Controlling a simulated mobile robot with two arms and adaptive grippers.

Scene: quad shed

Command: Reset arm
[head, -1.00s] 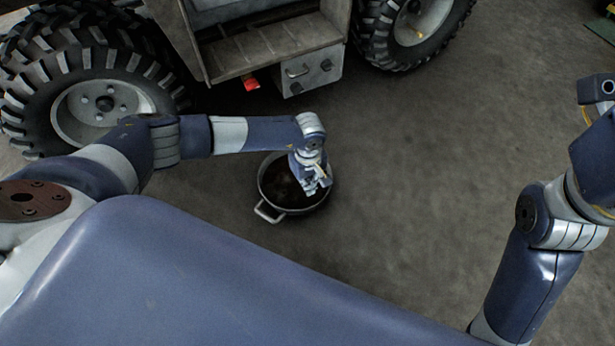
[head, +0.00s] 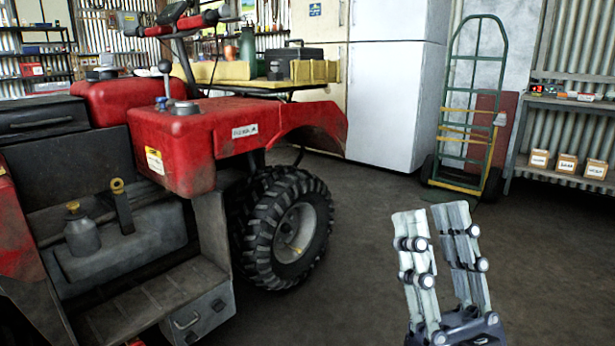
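My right gripper (head: 431,222) stands at the lower right of the head view with its fingers pointing up. Its two grey fingers are apart with nothing between them, so it is open and empty. It is in front of bare floor, clear of the quad. My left arm and gripper are out of view.
A red quad (head: 215,140) with a large black front tyre (head: 285,230) fills the left. A white fridge (head: 395,95), a green hand truck (head: 470,110) and a shelf (head: 570,105) with small boxes stand at the back. The floor (head: 370,220) between is clear.

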